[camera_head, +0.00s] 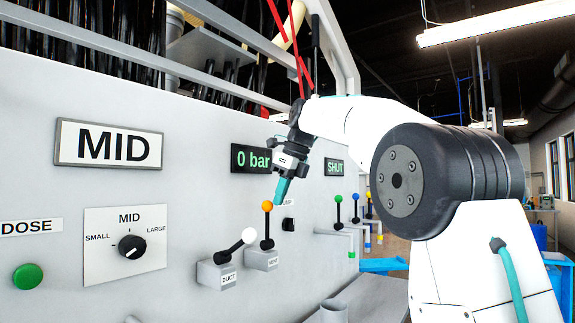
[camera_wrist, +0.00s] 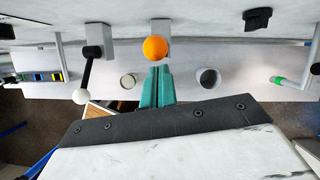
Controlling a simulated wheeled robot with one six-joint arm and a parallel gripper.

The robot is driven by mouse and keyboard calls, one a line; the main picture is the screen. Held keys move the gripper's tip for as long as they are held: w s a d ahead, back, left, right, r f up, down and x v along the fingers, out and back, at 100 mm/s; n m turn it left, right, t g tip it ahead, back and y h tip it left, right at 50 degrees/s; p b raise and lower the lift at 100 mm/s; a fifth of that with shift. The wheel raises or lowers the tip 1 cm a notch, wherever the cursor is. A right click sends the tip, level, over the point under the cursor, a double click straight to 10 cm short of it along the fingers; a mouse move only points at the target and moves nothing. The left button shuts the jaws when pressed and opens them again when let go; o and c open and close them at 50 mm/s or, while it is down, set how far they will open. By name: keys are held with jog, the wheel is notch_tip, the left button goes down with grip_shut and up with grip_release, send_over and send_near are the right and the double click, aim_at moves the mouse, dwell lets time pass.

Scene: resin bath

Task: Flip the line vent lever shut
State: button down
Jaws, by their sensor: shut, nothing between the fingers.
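The vent lever has an orange knob (camera_head: 267,206) on a black stem and stands roughly upright on a grey block labelled VENT (camera_head: 262,260). My gripper (camera_head: 280,201) has teal fingers pointing down, closed together and empty, just right of the knob in the head view. In the wrist view the orange knob (camera_wrist: 156,48) lies straight ahead of the closed teal fingertips (camera_wrist: 157,70). I cannot tell whether they touch it. The knob hides most of the lever's stem in the wrist view.
The white-knobbed DUCT lever (camera_head: 249,236) leans out just left of the vent lever; it also shows in the wrist view (camera_wrist: 80,96). A display (camera_head: 252,159) reads 0 bar, another (camera_head: 335,168) reads SHUT. A black switch (camera_head: 288,224) sits right of the vent lever.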

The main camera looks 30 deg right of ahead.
jog(key=w+v, duration=0.1)
jog(key=v, duration=1)
jog(key=shift+d+r, duration=0.15)
jog(key=shift+r, duration=0.25)
